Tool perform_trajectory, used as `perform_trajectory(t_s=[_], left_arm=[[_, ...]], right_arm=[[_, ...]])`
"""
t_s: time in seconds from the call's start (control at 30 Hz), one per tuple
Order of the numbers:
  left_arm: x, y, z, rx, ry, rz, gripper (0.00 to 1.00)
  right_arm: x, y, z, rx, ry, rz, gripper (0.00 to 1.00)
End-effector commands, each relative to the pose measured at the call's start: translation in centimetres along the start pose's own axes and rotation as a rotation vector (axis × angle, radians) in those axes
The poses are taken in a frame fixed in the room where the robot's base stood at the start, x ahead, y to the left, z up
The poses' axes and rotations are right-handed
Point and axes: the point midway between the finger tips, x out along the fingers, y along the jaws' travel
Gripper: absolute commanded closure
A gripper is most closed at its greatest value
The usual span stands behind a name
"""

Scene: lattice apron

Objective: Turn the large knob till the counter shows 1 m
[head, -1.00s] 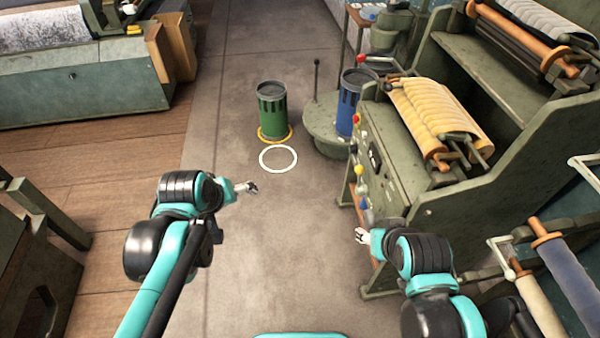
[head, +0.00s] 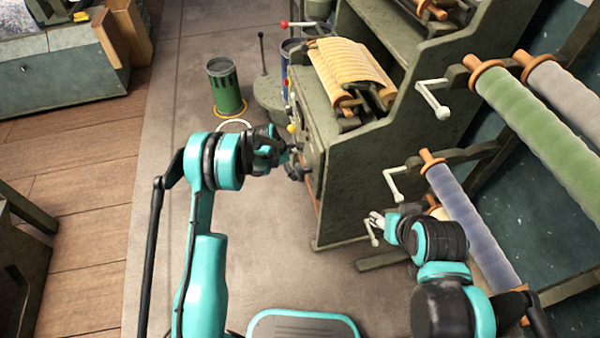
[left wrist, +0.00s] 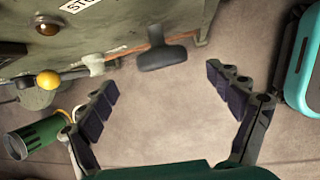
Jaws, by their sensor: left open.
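My left gripper (head: 287,155) is open at the front panel of the green machine (head: 350,190). In the left wrist view its two spread fingers (left wrist: 165,92) have nothing between them. A dark, wide knob on a short stem (left wrist: 162,55) sticks out from the panel, just beyond and between the fingertips, apart from them; it may be the large knob. In the head view a grey round part (head: 309,158) shows on the panel beside the gripper. The counter's reading cannot be seen. My right gripper (head: 375,220) is near the rack cranks; its opening is too small to tell.
A yellow ball knob (left wrist: 48,80) and a pale small knob (left wrist: 95,65) stick out beside the dark one. A green can (head: 225,88) stands on the floor beyond. Roller cranks (head: 434,98) jut out at right.

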Motion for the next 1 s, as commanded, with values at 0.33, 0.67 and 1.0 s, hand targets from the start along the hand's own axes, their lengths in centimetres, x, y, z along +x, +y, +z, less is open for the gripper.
perform_trajectory(t_s=[0.33,0.67,1.0], left_arm=[[5.2,-0.3,-0.4,-0.039,-0.005,-0.009,0.09],[9.0,-0.2,-0.3,-0.038,-0.004,-0.008,0.09],[9.1,-0.2,-0.2,-0.038,-0.004,-0.008,0.2]], right_arm=[[1.3,0.0,0.9,0.0,0.0,0.0,0.51],[2.5,0.0,1.8,0.0,0.0,0.0,0.51],[2.5,0.0,1.8,0.0,0.0,0.0,0.51]])
